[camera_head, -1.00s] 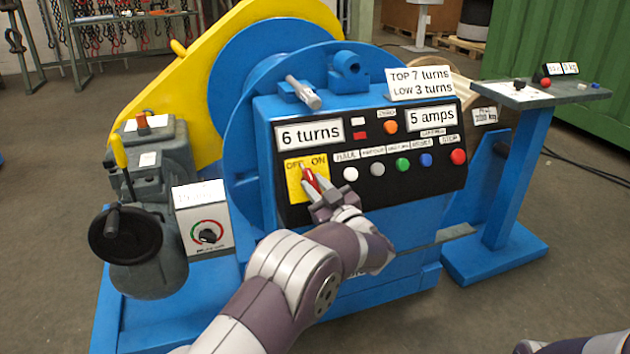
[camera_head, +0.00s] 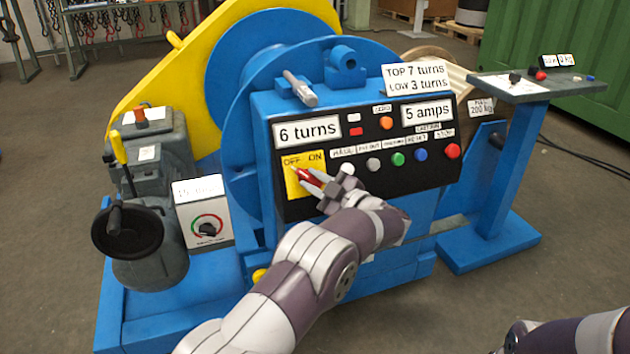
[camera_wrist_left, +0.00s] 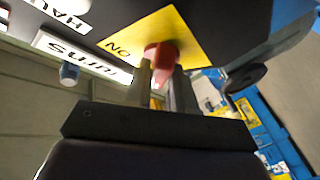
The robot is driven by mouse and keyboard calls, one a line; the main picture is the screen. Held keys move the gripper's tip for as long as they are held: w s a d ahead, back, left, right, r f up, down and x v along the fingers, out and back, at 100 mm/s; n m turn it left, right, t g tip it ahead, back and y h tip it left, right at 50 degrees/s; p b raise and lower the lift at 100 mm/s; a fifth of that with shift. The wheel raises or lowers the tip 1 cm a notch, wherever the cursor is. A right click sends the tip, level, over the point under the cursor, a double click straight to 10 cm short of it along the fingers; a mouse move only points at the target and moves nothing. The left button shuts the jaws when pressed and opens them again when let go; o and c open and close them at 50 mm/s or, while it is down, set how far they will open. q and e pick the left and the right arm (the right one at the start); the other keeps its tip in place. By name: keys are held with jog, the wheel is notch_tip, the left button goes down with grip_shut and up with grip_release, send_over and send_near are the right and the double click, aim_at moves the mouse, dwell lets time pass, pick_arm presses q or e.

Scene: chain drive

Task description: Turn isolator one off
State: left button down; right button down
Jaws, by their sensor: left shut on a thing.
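The isolator is a red handle (camera_head: 308,176) on a yellow plate (camera_head: 292,190) marked OFF on the left and ON on the right, at the left of the black panel (camera_head: 380,149). The handle is tilted, its pale upper tip towards the OFF mark. My left gripper (camera_head: 320,183) is shut on the handle and hides part of it. In the left wrist view the red handle (camera_wrist_left: 160,55) sits between the fingers (camera_wrist_left: 163,82), with the ON mark on the yellow plate (camera_wrist_left: 185,32) beside it. My right gripper is out of view.
Several push buttons, with a red one (camera_head: 452,151) at the far end, run along the panel right of my gripper. A dial box (camera_head: 205,213) and a grey unit with a black handwheel (camera_head: 127,233) stand left. A blue pedestal (camera_head: 515,165) stands right.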

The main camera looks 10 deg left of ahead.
pick_arm(q)
jog(key=c, duration=1)
grip_release()
jog(key=shift+c, duration=0.2)
jog(key=p+v, duration=0.4)
jog(key=v, duration=0.8)
jog(key=shift+d, duration=0.3)
jog(key=shift+s, duration=0.1)
